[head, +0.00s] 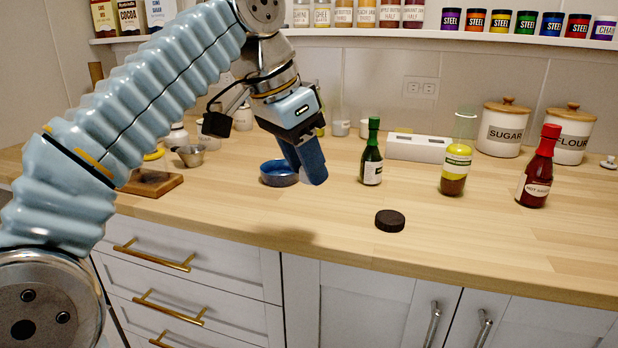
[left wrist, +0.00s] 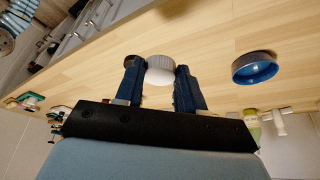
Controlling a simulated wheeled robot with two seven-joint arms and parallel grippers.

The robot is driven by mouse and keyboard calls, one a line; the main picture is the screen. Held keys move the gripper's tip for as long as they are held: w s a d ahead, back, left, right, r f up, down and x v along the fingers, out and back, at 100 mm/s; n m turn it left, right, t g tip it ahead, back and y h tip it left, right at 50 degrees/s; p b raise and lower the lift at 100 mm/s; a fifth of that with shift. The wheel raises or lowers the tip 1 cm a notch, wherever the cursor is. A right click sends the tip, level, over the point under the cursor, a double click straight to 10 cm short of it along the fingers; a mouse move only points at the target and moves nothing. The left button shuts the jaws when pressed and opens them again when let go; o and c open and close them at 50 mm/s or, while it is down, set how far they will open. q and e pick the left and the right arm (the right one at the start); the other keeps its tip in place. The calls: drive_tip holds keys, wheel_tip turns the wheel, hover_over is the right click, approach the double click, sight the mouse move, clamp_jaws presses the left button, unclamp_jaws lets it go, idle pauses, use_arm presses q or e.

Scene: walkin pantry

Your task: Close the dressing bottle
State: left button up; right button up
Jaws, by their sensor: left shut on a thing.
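The dressing bottle (head: 457,163) stands upright on the counter right of centre in the head view. It has a pale label, layered yellow and brown contents and a clear greenish upper part; no solid cap shows on it. My left gripper (head: 314,178) is above the counter, left of the bottle and apart from it, pointing down. In the left wrist view its blue fingers (left wrist: 160,82) are shut on a grey ribbed cap (left wrist: 160,64) with a whitish lower part. The fingers hide this cap in the head view. My right gripper is not in view.
A green bottle (head: 372,158) stands between my left gripper and the dressing bottle. A red hot sauce bottle (head: 537,175) stands right. A dark disc (head: 390,220) lies in front, and a blue bowl (head: 270,179) sits beside the gripper. The front right counter is clear.

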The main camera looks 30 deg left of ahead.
use_arm(q)
drive_tip(key=s+d+r, duration=0.3)
drive_tip(key=s, duration=0.3)
drive_tip(key=shift+s, duration=0.1)
